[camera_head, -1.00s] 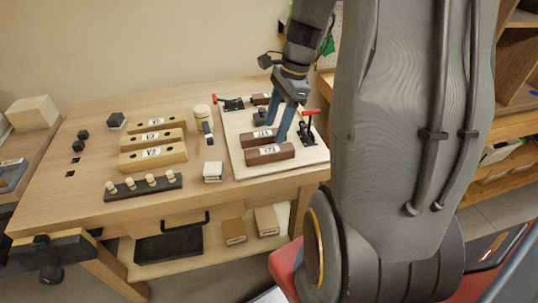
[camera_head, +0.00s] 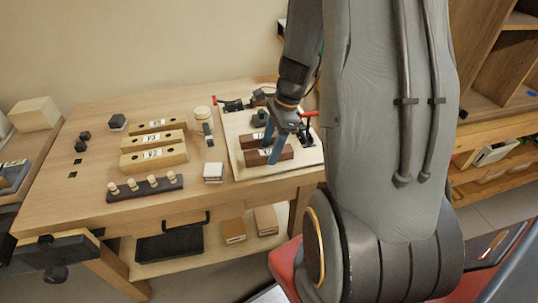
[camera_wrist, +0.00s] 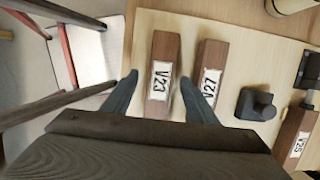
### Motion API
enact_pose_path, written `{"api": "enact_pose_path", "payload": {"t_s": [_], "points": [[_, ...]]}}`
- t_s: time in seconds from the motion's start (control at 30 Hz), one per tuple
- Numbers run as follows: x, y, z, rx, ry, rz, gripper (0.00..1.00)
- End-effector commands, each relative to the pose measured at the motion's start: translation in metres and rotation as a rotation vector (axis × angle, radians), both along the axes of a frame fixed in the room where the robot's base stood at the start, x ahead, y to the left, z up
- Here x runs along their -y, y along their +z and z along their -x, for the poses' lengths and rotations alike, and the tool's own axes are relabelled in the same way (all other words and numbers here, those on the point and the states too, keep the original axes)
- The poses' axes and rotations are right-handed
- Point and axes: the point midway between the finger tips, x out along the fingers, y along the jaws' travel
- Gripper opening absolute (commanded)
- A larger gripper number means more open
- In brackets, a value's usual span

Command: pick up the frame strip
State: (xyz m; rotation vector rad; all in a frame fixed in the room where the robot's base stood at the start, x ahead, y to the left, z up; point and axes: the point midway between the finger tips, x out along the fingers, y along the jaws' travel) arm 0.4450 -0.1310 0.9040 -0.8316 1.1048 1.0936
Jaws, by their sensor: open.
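Several dark brown wooden strips with white labels lie on a pale board (camera_head: 240,172). The front strip (camera_head: 287,154), labelled V23, also shows in the wrist view (camera_wrist: 164,50). A second strip (camera_wrist: 212,55), labelled V27, lies beside it, and a third, V25 (camera_wrist: 290,140), is partly cut off at the right edge. The task does not say which one is meant. My gripper (camera_head: 275,156) is open over the front strips. In the wrist view its fingers (camera_wrist: 160,84) are on either side of V23, the right one between V23 and V27. Contact cannot be told.
Red-handled toggle clamps (camera_head: 307,122) stand at the board's corners. A dark knobbed block (camera_wrist: 257,104) lies near V27. To the left are pale labelled blocks (camera_head: 153,157), a peg rack (camera_head: 145,188) and a small white box (camera_head: 213,172).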

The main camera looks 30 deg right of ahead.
Motion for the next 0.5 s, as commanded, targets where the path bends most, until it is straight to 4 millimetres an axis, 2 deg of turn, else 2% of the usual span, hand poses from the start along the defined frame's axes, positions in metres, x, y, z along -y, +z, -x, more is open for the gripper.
{"api": "enact_pose_path", "payload": {"t_s": [0.07,0.33,0.5], "points": [[0.0001,0.0002,0.0000,0.000,0.000,0.000,0.53],[0.0001,0.0004,0.0001,0.000,0.000,0.000,0.08],[0.0002,0.0005,-0.0001,0.000,0.000,0.000,0.06]]}}
